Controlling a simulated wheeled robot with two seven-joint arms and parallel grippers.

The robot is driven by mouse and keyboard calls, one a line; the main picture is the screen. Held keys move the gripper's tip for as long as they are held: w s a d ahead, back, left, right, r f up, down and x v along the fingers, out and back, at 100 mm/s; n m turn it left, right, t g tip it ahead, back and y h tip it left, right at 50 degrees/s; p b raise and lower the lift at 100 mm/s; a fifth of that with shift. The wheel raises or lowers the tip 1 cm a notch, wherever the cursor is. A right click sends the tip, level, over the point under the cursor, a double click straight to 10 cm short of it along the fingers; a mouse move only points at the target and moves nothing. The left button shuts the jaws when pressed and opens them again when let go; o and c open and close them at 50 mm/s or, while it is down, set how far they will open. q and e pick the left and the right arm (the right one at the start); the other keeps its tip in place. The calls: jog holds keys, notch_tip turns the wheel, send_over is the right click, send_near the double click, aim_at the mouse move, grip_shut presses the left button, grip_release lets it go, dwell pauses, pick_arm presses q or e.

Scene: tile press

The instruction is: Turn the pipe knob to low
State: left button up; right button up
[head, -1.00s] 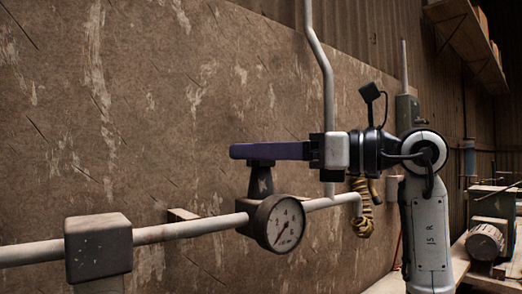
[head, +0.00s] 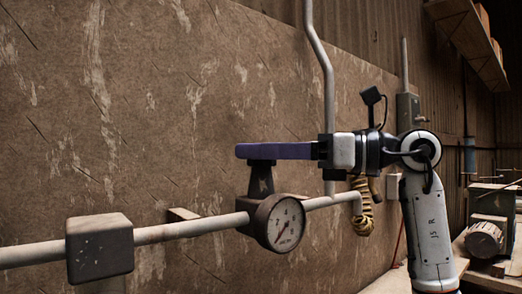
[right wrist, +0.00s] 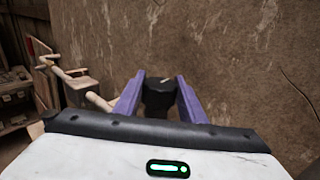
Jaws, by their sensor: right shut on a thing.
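The pipe knob (head: 261,181) is dark and stands upright on top of the pipe, just behind a round gauge (head: 287,225) with a pale dial and a reddish needle pointing to the lower left. My right gripper (head: 246,151) reaches in level from the right, its purple fingers across the top of the knob. In the right wrist view the dark knob (right wrist: 158,96) sits between the two purple fingers of the right gripper (right wrist: 160,78), which is shut on it. The fingers hide part of the knob's top. No low marking is readable. My left gripper is not in view.
A pale pipe (head: 190,229) runs along the brown wall (head: 170,110) through a block-like fitting (head: 99,248) at the left. A vertical pipe (head: 325,90) rises behind my right gripper. A coiled yellowish hose (head: 362,205) hangs nearby. A bench with machinery (head: 487,238) stands at the right.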

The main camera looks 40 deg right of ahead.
jog(key=o, duration=1)
jog(key=shift+o, duration=0.2)
jog(key=b+v, duration=0.2)
jog(key=v, duration=0.8)
